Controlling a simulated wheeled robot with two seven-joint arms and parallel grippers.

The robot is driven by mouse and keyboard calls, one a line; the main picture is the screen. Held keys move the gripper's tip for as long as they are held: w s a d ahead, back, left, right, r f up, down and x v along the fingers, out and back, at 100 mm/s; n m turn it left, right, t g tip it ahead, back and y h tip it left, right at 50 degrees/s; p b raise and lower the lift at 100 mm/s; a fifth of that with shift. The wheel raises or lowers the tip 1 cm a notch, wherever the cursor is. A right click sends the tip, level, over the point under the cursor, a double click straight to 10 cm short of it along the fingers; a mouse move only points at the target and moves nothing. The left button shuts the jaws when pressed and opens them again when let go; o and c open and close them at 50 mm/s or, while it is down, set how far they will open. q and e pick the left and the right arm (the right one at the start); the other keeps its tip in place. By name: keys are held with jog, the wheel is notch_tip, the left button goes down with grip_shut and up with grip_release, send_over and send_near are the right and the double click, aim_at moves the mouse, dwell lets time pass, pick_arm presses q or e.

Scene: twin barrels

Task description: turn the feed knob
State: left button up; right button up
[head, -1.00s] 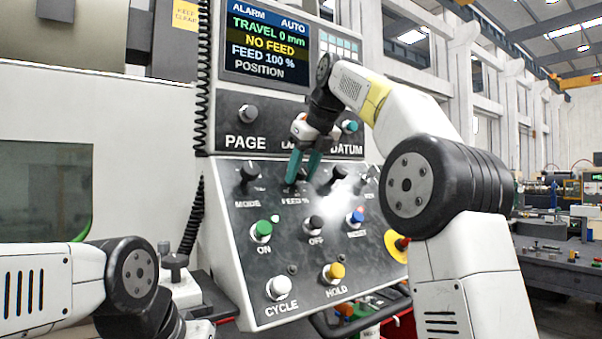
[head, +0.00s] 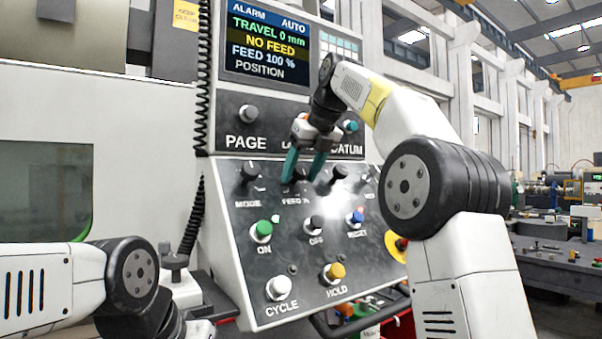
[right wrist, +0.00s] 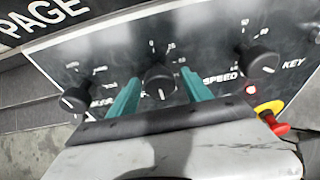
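The feed knob (right wrist: 160,80) is black and round, with a white mark on its lower edge and a printed scale around it. In the head view it sits above the "FEED %" label (head: 295,201), mostly hidden by my gripper. My right gripper (head: 303,180) is open, its two teal fingers on either side of the knob. In the right wrist view its fingers (right wrist: 160,88) flank the knob with a small gap on each side. The screen (head: 266,43) reads "NO FEED" and "FEED 100 %". My left gripper is not visible.
The mode knob (head: 249,174) is to the left and the speed knob (head: 339,173) close to the right. Green (head: 261,231), black (head: 314,223) and blue (head: 355,216) buttons sit below. A red emergency button (right wrist: 272,122) is at the right.

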aim_at(303, 168)
jog(key=shift+v, duration=2.5)
jog(key=s+d, duration=0.6)
jog(key=s, duration=0.4)
jog(key=shift+d, duration=0.3)
jog(key=s+d+f+n, duration=0.2)
jog(key=s+f+n, duration=0.3)
jog(key=f+n, duration=0.5)
jog(key=s+d+f+n+h, duration=0.1)
jog(key=s+f+n, duration=0.5)
jog(key=f+n, duration=0.4)
jog(key=s+d+f+n+h, duration=0.1)
jog(key=s+d+f+n, duration=0.1)
jog(key=s+f+n, duration=0.3)
notch_tip(303, 168, down, 10)
jog(key=n, duration=0.4)
jog(key=shift+s+d+n, duration=0.25)
jog(key=shift+d+n, duration=0.05)
jog(key=shift+n, duration=0.1)
